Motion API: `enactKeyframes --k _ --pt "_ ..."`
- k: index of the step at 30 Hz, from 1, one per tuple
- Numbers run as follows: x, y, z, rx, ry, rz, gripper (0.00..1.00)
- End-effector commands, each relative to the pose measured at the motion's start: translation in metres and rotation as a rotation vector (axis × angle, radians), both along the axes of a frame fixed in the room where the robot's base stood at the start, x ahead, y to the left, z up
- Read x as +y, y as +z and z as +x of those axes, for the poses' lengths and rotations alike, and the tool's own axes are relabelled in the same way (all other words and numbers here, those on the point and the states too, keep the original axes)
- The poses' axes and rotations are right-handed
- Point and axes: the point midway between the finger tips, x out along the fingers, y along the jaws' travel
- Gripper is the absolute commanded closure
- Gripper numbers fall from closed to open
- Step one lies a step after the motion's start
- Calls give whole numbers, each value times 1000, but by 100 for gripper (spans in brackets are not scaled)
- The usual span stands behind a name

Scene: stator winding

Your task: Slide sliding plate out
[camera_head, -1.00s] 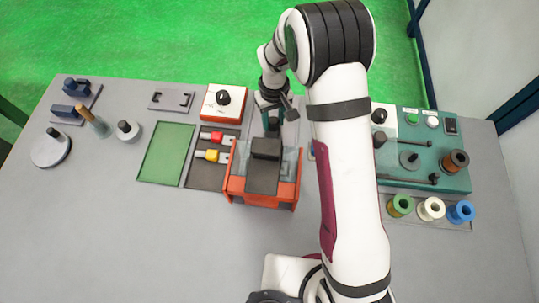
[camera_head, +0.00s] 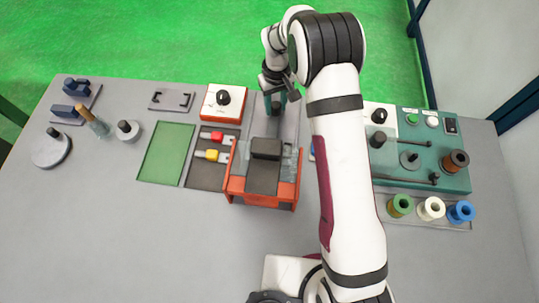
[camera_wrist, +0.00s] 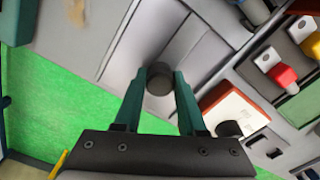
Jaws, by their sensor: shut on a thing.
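The sliding plate (camera_head: 287,127) is a grey, flat strip running back from the orange fixture (camera_head: 262,200) in the head view. A black block (camera_head: 266,148) sits on top of the fixture. My gripper (camera_head: 274,105) is at the plate's far end, behind the fixture. In the wrist view, its teal fingers (camera_wrist: 160,83) are shut on the dark round knob (camera_wrist: 159,79) that stands on the grey plate (camera_wrist: 150,35). How much of the plate remains inside the fixture is hidden.
Left of the plate are a white-and-orange box with a black knob (camera_head: 223,98), the red and yellow connectors (camera_head: 214,145) and a green mat (camera_head: 166,153). A teal machine (camera_head: 420,160) and several wire spools (camera_head: 431,208) stand to the right. The front table area is clear.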

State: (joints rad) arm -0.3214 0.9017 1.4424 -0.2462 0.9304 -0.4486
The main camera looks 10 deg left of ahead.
Motion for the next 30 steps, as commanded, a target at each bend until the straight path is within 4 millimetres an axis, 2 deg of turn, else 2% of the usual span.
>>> enactKeyframes --k 26,27,30 --pt "0 0 44 -2 -1 1 91" --pt "0 0 43 -2 -1 1 53" --pt "0 0 43 -1 0 1 35"
